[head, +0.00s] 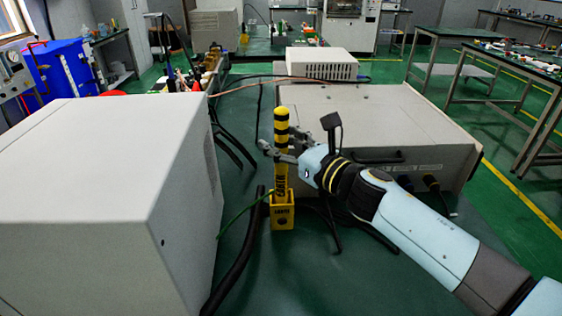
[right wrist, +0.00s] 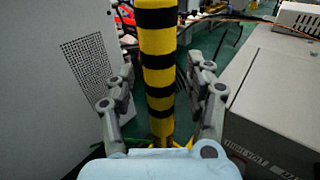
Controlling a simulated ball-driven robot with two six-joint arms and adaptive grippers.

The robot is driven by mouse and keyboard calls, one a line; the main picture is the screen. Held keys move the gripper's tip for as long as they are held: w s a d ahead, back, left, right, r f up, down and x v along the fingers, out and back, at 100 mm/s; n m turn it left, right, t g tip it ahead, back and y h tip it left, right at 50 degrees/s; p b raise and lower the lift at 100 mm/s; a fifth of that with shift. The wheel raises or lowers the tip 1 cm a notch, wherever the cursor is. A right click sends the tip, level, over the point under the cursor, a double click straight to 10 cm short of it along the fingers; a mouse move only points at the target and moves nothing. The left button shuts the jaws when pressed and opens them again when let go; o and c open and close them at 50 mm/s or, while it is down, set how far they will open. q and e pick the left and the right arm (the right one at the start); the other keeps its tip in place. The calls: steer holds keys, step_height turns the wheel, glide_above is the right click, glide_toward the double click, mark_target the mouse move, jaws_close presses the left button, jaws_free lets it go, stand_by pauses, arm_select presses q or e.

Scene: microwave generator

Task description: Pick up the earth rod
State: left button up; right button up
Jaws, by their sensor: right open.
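The earth rod (head: 281,150) is yellow with black bands and stands upright in a yellow holder (head: 282,213) on the green table. A green cable runs from the holder to the left. My right gripper (head: 269,151) is at the rod's middle height, its arm coming in from the right. In the right wrist view the rod (right wrist: 157,70) stands between the two open fingers (right wrist: 160,105), with a visible gap on each side. The rod's top is cut off in that view. My left gripper is not in view.
A large pale cabinet (head: 95,180) stands close on the left. A wide beige unit (head: 375,120) stands behind and to the right, with a smaller white box (head: 322,63) behind it. Thick black cables (head: 238,255) lie on the table (head: 300,285) around the holder.

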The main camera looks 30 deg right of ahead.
jaws_close()
stand_by(0.3)
